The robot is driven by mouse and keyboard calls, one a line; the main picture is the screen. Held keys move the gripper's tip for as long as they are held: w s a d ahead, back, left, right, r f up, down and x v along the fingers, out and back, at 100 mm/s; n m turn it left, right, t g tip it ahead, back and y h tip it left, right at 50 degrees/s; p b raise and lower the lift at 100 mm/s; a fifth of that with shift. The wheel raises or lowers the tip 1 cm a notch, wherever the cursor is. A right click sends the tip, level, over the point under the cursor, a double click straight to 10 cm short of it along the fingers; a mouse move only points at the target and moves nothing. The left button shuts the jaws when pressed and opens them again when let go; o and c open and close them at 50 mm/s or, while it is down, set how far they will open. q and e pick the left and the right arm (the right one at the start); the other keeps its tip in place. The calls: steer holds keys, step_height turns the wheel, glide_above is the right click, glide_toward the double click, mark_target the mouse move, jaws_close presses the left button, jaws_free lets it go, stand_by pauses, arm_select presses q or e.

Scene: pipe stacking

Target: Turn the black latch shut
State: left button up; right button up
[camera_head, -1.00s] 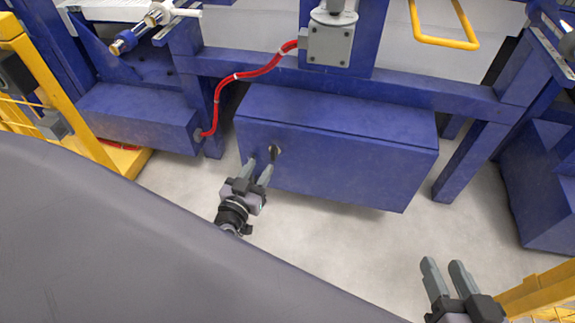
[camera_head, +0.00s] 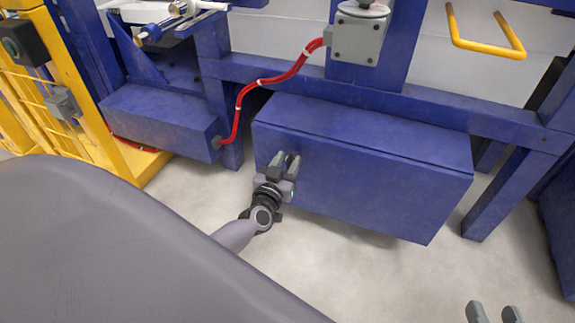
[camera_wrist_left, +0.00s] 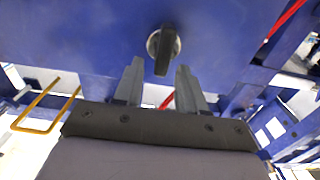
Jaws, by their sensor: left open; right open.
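The black latch (camera_wrist_left: 163,50) sits on a round grey base on the front of a blue box (camera_head: 380,185). In the left wrist view its handle points down the picture, between the fingertips of my left gripper (camera_wrist_left: 158,72), with room on both sides. I cannot tell how deep the fingers reach around it. In the head view my left gripper (camera_head: 285,160) is open at the box's left front and hides the latch. My right gripper (camera_head: 493,313) is open and empty at the bottom right edge, only its fingertips showing.
A red cable (camera_head: 270,80) runs from a grey box (camera_head: 358,38) down to a smaller blue box (camera_head: 160,120) on the left. A yellow frame (camera_head: 85,85) stands at the far left. The grey floor (camera_head: 350,265) in front of the box is clear.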

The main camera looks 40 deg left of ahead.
arm_select(q)
steer(key=shift+w, duration=0.15)
steer(key=shift+c, duration=0.3)
jaws_close()
